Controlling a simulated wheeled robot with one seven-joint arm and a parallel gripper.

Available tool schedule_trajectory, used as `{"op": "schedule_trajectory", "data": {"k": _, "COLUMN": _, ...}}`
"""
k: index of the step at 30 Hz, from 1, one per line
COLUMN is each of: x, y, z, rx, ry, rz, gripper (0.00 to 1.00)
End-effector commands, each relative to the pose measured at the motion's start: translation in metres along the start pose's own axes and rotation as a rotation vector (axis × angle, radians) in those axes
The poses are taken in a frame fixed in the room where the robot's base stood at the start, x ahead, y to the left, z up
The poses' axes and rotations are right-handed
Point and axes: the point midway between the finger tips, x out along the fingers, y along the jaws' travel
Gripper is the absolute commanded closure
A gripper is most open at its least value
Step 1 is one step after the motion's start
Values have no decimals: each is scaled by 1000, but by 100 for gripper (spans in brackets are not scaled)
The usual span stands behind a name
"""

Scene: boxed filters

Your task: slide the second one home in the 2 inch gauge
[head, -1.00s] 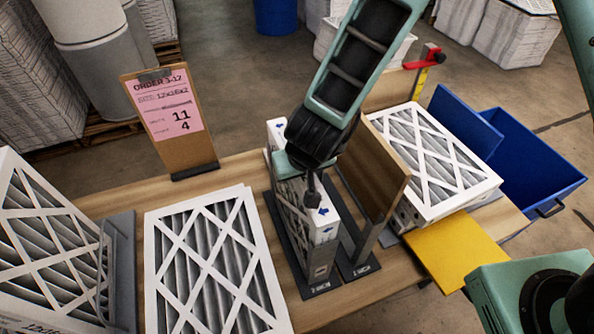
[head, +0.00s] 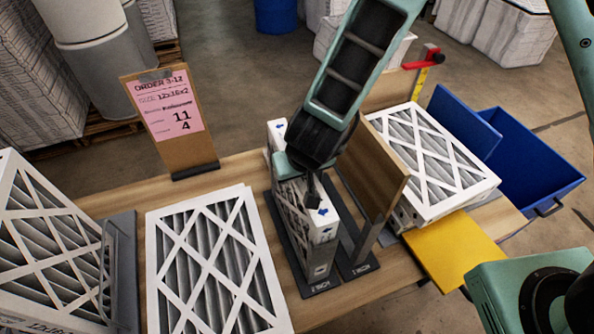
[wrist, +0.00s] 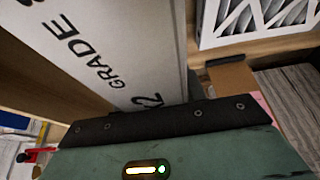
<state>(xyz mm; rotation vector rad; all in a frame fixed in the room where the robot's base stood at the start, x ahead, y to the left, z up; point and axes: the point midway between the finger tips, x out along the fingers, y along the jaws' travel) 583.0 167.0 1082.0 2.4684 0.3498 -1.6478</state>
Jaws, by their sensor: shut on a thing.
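The 2 inch gauge (head: 318,286) is a dark slotted stand on the wooden table, with a second dark gauge (head: 362,268) close on its right. A white-framed pleated filter (head: 322,232) with blue arrows stands on edge in the left gauge. My gripper (head: 312,185) is shut on this filter from above and hides part of its top. In the wrist view the filter's white face (wrist: 110,45) with the print "GRADE" fills the upper left. Whether its bottom edge touches the gauge floor cannot be told.
A flat filter stack (head: 215,265) lies left of the gauge, and more filters (head: 45,250) stand at far left. A wooden board (head: 378,175) rises close on the right, before another filter stack (head: 430,165), a yellow plate (head: 455,250) and a blue bin (head: 535,165). An order clipboard (head: 172,120) stands behind.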

Motion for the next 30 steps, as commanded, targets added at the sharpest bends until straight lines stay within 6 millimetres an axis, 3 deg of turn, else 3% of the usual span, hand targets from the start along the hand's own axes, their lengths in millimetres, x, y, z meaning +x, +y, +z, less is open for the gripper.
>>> {"op": "schedule_trajectory", "data": {"k": 30, "x": 11, "y": 0, "z": 4, "rx": -1, "ry": 0, "rz": 0, "gripper": 98}}
